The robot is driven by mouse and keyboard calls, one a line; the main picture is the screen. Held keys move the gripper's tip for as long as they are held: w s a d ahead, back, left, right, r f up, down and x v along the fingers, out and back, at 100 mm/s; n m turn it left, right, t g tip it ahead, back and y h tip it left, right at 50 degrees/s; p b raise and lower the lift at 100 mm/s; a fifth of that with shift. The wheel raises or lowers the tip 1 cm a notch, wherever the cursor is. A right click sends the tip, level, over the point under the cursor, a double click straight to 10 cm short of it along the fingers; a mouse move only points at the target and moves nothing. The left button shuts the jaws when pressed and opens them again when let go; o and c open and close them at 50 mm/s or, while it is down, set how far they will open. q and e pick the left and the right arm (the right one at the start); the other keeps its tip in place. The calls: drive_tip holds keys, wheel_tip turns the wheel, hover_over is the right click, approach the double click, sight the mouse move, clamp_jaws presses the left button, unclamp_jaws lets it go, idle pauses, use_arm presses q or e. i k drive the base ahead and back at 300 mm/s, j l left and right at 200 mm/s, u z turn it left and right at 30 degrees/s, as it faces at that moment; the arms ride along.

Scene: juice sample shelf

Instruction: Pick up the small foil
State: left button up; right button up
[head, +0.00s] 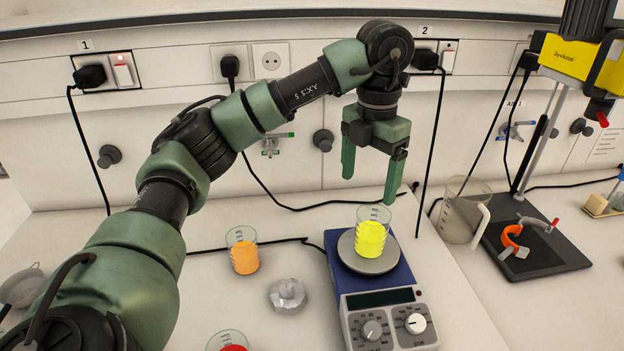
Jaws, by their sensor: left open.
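The small foil (288,295) looks like a crumpled silvery piece, lying on the white bench between the orange beaker and the blue stirrer. My left gripper (370,186) is open and empty, with its fingers pointing down. It hangs above and behind the yellow beaker, up and to the right of the foil and well apart from it. My right gripper is not in view.
A beaker of yellow liquid (371,240) stands on the blue stirrer (350,285). An orange beaker (243,257) stands behind the foil, and a red one (230,345) is in front. A clear jug (460,215) and black stand base (535,245) are at right.

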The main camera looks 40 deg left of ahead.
sight(287, 296)
drive_tip(key=u, duration=1.35)
